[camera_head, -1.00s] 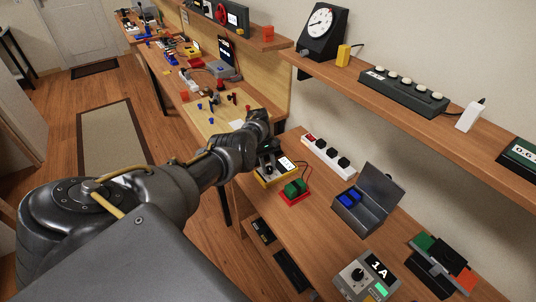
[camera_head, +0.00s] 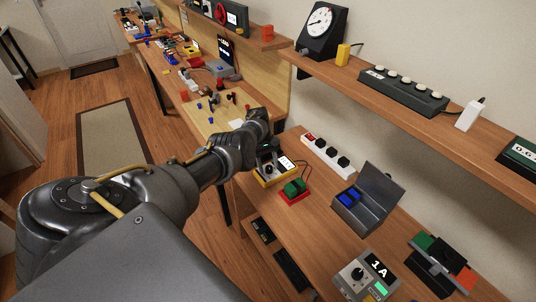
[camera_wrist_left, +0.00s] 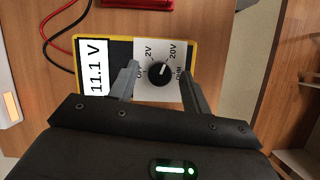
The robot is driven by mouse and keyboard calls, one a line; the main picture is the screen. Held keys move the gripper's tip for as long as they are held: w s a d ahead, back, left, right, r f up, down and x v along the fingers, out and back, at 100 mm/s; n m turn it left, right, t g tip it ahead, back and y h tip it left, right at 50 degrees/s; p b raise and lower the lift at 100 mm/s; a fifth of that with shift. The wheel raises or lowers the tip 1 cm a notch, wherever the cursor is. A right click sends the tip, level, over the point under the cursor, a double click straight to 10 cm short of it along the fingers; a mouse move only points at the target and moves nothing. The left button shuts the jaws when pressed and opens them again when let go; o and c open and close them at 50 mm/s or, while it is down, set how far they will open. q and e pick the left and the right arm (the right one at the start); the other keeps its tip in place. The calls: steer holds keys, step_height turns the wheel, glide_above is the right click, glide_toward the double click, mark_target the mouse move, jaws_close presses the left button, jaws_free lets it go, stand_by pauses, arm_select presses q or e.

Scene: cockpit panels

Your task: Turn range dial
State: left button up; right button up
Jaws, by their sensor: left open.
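The range dial (camera_wrist_left: 160,72) is a round black knob with a white pointer mark. It sits on the white face of a yellow-edged meter (camera_wrist_left: 119,57), with labels 2V, 20V, OFF and OHM around it. The meter's display reads 11.1 V. In the left wrist view the pointer aims up and slightly right, toward 20V. My left gripper (camera_wrist_left: 159,85) is open, with one finger on each side of the dial; I cannot tell if they touch it. In the head view the meter (camera_head: 283,172) is partly hidden by my left gripper (camera_head: 267,160). My right gripper is not in view.
A red base with a green part (camera_head: 294,190) stands beside the meter, with leads running to it. A white power strip (camera_head: 326,153) lies behind. A grey box with an open lid (camera_head: 368,205) and a 1 A unit (camera_head: 366,276) stand to the right.

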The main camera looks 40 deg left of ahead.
arm_select(q)
steer(key=v, duration=1)
steer(key=shift+r, duration=0.35)
steer(key=shift+a+f, duration=0.1)
steer(key=shift+a, duration=0.05)
